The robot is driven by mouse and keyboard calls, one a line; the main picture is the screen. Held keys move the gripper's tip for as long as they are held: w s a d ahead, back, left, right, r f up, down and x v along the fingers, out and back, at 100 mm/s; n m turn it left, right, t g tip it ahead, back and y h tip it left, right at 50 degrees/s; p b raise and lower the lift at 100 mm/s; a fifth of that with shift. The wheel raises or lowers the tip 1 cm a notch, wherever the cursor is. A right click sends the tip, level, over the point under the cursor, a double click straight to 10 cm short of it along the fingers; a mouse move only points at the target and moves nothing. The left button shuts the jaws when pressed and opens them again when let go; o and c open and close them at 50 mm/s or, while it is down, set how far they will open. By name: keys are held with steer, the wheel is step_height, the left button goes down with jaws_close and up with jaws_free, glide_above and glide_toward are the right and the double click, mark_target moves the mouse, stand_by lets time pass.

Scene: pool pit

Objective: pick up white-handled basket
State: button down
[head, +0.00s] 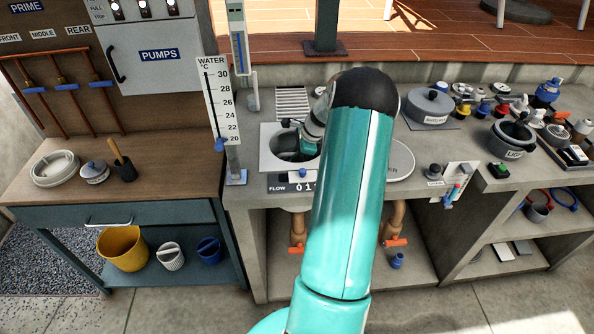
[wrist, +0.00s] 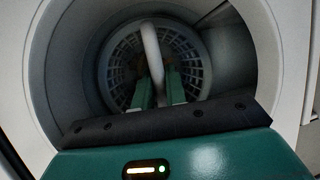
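The white-handled basket sits inside a round grey well; its slotted grey wall (wrist: 193,72) and upright white handle (wrist: 151,45) show in the wrist view. My gripper (wrist: 157,80) reaches into the well. Its two green fingers stand on either side of the handle, close to it; I cannot tell whether they press on it. In the head view my gripper (head: 290,141) is down in the square-rimmed opening (head: 269,158) in the counter. The basket is hidden there by the gripper and my arm.
A thermometer board (head: 217,105) and a flow display (head: 305,187) stand close to the opening. A lidded grey pot (head: 429,105) and several small items lie to the right.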

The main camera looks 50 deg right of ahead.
steer(key=shift+r, duration=0.15)
step_height(320, 180, up, 18)
stand_by(0.8)
stand_by(0.4)
steer(key=shift+r, duration=1.05)
